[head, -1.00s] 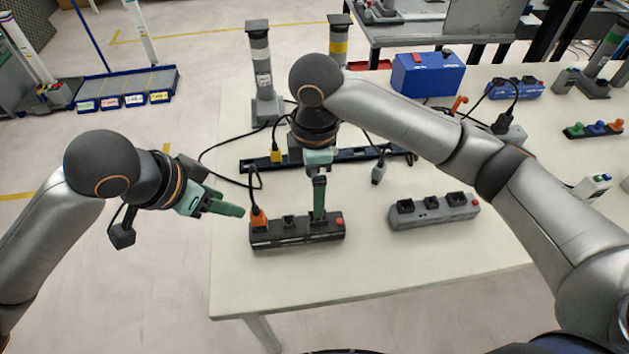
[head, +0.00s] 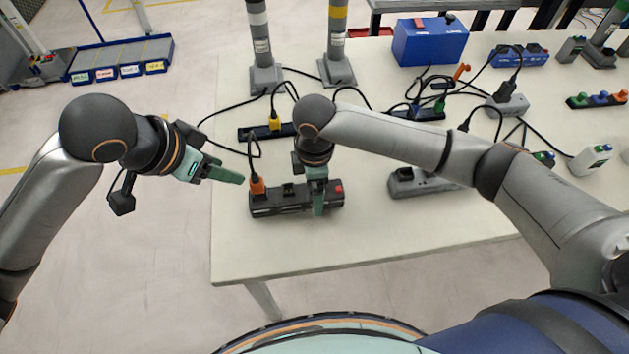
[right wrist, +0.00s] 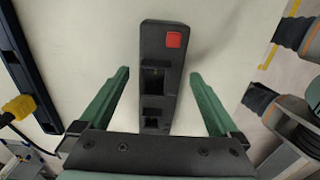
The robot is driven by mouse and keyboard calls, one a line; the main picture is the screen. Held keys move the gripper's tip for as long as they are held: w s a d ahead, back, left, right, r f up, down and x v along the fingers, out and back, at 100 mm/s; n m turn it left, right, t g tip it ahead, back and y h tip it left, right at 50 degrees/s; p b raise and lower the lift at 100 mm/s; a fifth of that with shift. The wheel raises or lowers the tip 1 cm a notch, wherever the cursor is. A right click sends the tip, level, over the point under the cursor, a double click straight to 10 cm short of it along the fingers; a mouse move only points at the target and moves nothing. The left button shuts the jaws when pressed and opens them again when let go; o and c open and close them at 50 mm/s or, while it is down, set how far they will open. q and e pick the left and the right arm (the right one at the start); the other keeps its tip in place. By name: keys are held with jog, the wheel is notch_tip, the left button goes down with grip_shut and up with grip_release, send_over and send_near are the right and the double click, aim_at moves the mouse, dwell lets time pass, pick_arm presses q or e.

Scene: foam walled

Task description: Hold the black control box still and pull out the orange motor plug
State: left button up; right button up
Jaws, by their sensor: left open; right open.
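The black control box (head: 275,203) lies near the table's front left edge, with a red button at its right end. The orange motor plug (head: 257,186) stands in its left socket, with a black cable rising from it. My left gripper (head: 240,180) is open, just left of the plug and apart from it. My right gripper (head: 318,208) is over the right part of the box. In the right wrist view the box (right wrist: 158,50) lies between the open fingers of the right gripper (right wrist: 160,85), with a gap on both sides. The orange plug is not visible there.
A yellow plug (head: 275,124) sits in a dark strip behind the box. A grey socket box (head: 408,190) lies to the right. Two grey posts (head: 262,45) and a blue case (head: 430,42) stand farther back. The table in front of the box is clear.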

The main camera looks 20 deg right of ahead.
grip_shut()
dwell(0.8)
